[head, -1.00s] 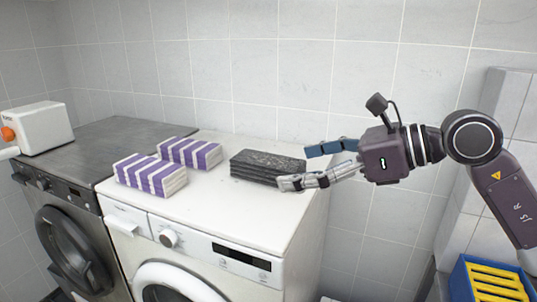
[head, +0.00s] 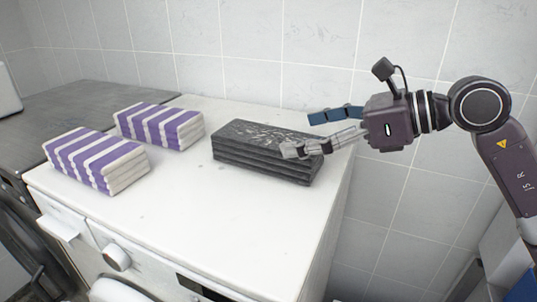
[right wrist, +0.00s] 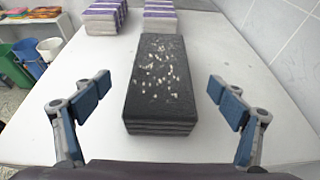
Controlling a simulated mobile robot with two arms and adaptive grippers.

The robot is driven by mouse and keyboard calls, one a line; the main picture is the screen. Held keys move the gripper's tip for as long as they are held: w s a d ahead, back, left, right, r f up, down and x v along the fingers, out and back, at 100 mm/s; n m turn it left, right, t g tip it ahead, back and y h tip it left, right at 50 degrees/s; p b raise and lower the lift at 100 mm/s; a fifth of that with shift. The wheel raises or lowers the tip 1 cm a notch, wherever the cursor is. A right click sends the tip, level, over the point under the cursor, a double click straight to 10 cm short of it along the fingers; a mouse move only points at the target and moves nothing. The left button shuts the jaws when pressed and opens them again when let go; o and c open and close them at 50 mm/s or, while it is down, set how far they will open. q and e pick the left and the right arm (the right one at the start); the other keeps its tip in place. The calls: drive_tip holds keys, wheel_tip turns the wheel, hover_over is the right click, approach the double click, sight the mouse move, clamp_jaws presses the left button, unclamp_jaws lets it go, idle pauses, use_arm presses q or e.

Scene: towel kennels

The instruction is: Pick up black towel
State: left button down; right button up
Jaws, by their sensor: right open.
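The black towel (head: 255,165) is a folded dark stack with pale specks on top. It lies on the white washing machine top (head: 190,222), towards the right end. In the right wrist view the towel (right wrist: 160,85) sits centred ahead, its long side pointing away from me. My right gripper (head: 300,134) is open and empty, at the right end of the towel. In the right wrist view its fingers (right wrist: 164,95) stand apart on either side of the towel, with gaps on both sides. My left gripper is not in view.
Two purple-and-white striped towel stacks (head: 95,160) (head: 160,125) lie to the left on the same top. A tiled wall (head: 230,60) runs close behind. A dark machine top (head: 75,105) adjoins at left. Coloured bins (right wrist: 30,57) stand on the floor.

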sight(268, 141)
drive_tip(key=shift+w+f, duration=0.2)
drive_tip(key=shift+f, duration=0.25)
drive_tip(key=shift+w+a+f, duration=0.1)
drive_tip(key=shift+w+a, duration=0.15)
drive_tip(key=shift+w, duration=0.05)
drive_tip(key=shift+p+x, duration=0.4)
drive_tip(key=shift+x, duration=0.55)
drive_tip(key=shift+a, duration=0.4)
drive_tip(key=p+x, duration=0.2)
drive_tip(key=x, duration=0.2)
drive_tip(key=shift+f+p, duration=0.2)
drive_tip(key=shift+p, duration=0.2)
drive_tip(key=shift+a+f, duration=0.15)
drive_tip(key=shift+a, duration=0.1)
drive_tip(key=c, duration=1.2)
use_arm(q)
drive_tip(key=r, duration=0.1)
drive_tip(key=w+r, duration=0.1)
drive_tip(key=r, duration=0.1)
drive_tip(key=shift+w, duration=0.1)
use_arm(e)
drive_tip(key=shift+c, duration=0.9)
drive_tip(key=shift+r, duration=0.2)
